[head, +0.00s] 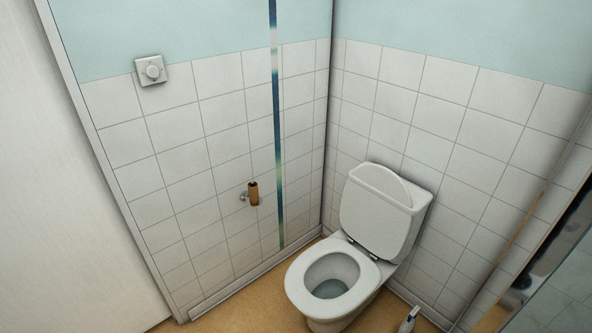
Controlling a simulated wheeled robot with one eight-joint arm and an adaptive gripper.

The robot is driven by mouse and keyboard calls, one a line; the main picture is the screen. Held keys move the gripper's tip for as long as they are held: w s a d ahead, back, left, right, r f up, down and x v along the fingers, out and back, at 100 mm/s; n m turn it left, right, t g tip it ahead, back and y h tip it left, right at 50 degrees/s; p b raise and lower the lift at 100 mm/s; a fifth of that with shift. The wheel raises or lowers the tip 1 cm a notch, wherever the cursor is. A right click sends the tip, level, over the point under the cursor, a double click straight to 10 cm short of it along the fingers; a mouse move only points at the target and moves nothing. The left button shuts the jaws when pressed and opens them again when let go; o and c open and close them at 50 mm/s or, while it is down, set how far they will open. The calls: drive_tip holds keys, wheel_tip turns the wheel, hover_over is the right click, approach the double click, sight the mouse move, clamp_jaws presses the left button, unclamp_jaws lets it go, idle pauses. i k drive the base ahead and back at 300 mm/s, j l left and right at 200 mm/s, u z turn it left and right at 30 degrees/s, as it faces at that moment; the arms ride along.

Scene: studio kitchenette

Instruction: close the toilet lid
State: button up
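A white toilet (308,293) stands on the floor at the lower right of the head view, with its back towards the corner wall. Its lid (372,222) is up and leans back against the cistern (408,190). The seat ring (295,279) lies down on the bowl, and the open bowl shows in its middle. Dark hinges (362,248) join the lid at the back of the seat. My gripper is not in view.
A toilet roll holder (253,194) with a brown roll is on the left tiled wall. A white bottle (408,320) stands on the floor right of the toilet. Brown floor (235,312) is clear to the toilet's left. A white door or panel (70,190) fills the left side.

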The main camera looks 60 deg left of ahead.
sight(376, 208)
drive_tip(key=l+u, duration=0.15)
drive_tip(key=u, duration=1.35)
drive_tip(key=j+u, duration=0.1)
drive_tip(key=j, duration=0.45)
drive_tip(key=i+j, duration=0.1)
drive_tip(key=j, duration=0.25)
drive_tip(key=i+j, duration=0.15)
drive_tip(key=j, duration=0.2)
drive_tip(key=i+j, duration=0.1)
drive_tip(key=j, duration=0.2)
drive_tip(key=i+j, duration=0.15)
drive_tip(key=j, duration=0.2)
drive_tip(key=i+j, duration=0.1)
drive_tip(key=j, duration=0.25)
drive_tip(key=i+l, duration=0.1)
drive_tip(key=i, duration=0.85)
drive_tip(key=i+l, duration=0.45)
drive_tip(key=k+l+z, duration=0.05)
drive_tip(key=l, duration=0.05)
